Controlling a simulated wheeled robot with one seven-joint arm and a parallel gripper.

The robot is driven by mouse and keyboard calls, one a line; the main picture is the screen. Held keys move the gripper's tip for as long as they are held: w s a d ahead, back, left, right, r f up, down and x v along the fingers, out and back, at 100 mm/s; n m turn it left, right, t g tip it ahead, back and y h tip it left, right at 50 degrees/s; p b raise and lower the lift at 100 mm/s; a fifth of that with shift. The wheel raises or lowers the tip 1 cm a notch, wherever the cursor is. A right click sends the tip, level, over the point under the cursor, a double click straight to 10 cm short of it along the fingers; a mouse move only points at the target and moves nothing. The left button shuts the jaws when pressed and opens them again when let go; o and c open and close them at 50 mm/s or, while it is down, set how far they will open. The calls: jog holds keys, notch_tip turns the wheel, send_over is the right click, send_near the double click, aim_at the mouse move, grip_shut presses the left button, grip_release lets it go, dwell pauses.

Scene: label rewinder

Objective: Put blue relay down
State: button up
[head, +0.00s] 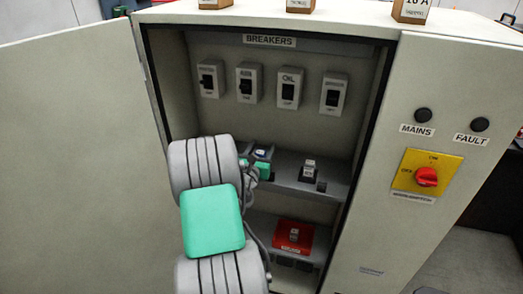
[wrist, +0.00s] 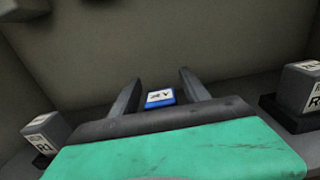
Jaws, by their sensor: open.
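The blue relay (wrist: 160,97) shows in the wrist view between the two fingers of my gripper (wrist: 161,80). Its top carries a white label. The fingers stand apart, with a visible gap on each side of the relay. What lies under the relay is hidden by my gripper's body. In the head view the blue relay (head: 260,153) shows small at the left of the cabinet's middle shelf (head: 330,178). My gripper (head: 262,165) is there too, mostly hidden behind my own arm.
A grey relay (head: 308,167) stands on the shelf to the right; the wrist view shows grey relays at left (wrist: 44,134) and right (wrist: 304,88). Breakers (head: 288,90) line the back wall. The cabinet door (head: 70,150) stands open.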

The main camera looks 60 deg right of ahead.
jog(key=s+a+b, duration=0.2)
jog(key=a+b, duration=0.1)
jog(key=a, duration=0.9)
jog(key=w+a+f+m+t+y, duration=0.1)
jog(key=w+a+f+m+y, duration=0.1)
jog(key=w+a+m+y, duration=0.35)
jog(key=w+a+f+m+y, duration=0.1)
jog(key=w+a+m+y, duration=0.15)
jog(key=a+m, duration=0.6)
jog(key=w+a+f+m+t+y, duration=0.1)
jog(key=w+a+f+m+y, duration=0.25)
jog(key=a, duration=0.75)
jog(key=s+a+r+m+y, duration=0.1)
jog(key=s+a+r+y, duration=0.1)
jog(key=a, duration=0.8)
jog(key=s+a+r+m+g+y, duration=0.1)
jog(key=a+y, duration=0.3)
jog(key=a, duration=0.6)
jog(key=shift+s+r+g, duration=0.3)
jog(key=shift+s+r, duration=0.05)
jog(key=shift+r, duration=0.5)
jog(key=shift+c, duration=0.2)
